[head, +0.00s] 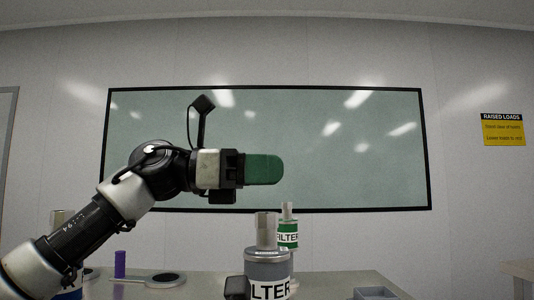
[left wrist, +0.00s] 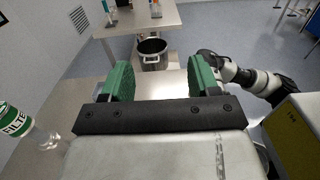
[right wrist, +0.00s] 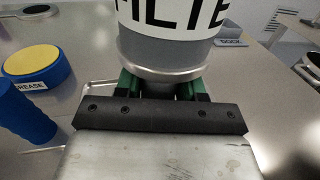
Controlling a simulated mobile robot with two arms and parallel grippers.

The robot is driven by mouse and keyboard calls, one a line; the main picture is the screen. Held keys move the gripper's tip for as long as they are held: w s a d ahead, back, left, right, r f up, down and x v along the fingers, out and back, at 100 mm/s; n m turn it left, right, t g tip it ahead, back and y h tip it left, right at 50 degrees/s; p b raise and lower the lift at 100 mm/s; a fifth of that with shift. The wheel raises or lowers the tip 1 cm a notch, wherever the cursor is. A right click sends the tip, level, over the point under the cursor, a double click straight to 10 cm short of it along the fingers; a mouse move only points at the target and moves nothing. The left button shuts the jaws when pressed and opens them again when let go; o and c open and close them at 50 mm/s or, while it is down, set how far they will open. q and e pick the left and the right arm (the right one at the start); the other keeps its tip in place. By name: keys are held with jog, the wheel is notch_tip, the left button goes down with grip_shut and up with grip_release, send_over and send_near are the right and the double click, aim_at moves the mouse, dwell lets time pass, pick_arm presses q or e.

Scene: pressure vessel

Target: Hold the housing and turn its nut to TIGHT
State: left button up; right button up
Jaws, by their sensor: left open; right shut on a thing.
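The grey housing (head: 268,264) with a white FILTER label stands upright at the bottom centre of the head view. A pale metal nut (head: 266,230) is on its top; no TIGHT mark is readable. In the right wrist view my right gripper (right wrist: 158,90) is shut on the lower part of the grey housing (right wrist: 160,50), below its label. My left gripper (head: 263,169) is raised above the nut in the head view, its green fingers pointing right. In the left wrist view it is open and empty (left wrist: 160,78).
A green-labelled filter (head: 288,234) stands behind the housing. A purple cylinder (head: 120,264) and a round dark item (head: 165,280) are on the bench at left. A grey bin (head: 375,293) is at right. A yellow-topped blue grease tin (right wrist: 35,65) is beside my right gripper.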

aim_at(267, 213)
pick_arm(q)
jog(key=shift+r, duration=1.9)
pick_arm(e)
jog(key=o, duration=1.2)
jog(key=shift+o, duration=0.2)
